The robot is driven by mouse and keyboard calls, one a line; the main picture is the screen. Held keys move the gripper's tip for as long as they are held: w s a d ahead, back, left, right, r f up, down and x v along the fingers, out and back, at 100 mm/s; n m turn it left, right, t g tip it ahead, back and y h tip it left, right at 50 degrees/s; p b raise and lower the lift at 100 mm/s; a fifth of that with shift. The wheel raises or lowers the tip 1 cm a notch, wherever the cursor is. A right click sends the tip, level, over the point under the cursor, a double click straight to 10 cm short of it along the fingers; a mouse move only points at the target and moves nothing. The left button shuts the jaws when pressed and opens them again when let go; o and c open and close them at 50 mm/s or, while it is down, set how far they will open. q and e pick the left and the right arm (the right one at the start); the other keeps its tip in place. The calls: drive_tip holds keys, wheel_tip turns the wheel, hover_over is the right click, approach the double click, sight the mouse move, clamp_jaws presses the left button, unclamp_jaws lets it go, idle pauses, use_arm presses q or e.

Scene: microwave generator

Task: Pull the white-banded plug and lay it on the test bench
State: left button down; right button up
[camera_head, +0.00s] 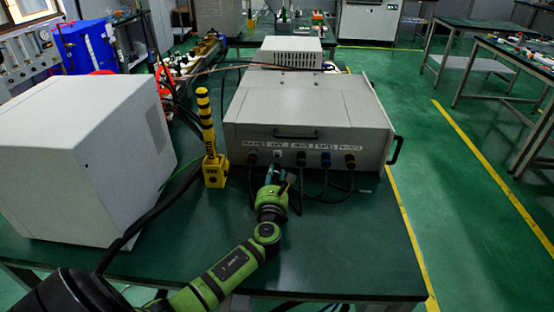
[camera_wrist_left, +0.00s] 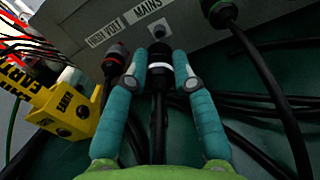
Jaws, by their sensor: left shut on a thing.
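My left gripper (camera_head: 274,178) is at the front of the grey generator cabinet (camera_head: 300,105), low over the dark green test bench (camera_head: 345,255). In the left wrist view its two teal fingers (camera_wrist_left: 158,82) are shut on the white-banded plug (camera_wrist_left: 159,68), a black plug with a pale ring. The plug's cable runs back between the fingers. The plug's head appears just short of a bare grey socket (camera_wrist_left: 158,32) under the MAINS label. My fingers hide much of the plug in the head view. My right gripper is not in view.
A yellow earth box (camera_head: 215,172) with a striped stick stands left of my gripper. A white cabinet (camera_head: 85,155) fills the bench's left; the front right is clear.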

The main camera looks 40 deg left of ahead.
use_arm(q)
drive_tip(key=shift+f, duration=0.2)
idle(0.5)
drive_tip(key=c, duration=0.9)
unclamp_jaws()
drive_tip(key=shift+c, duration=0.2)
drive_tip(key=v, duration=1.2)
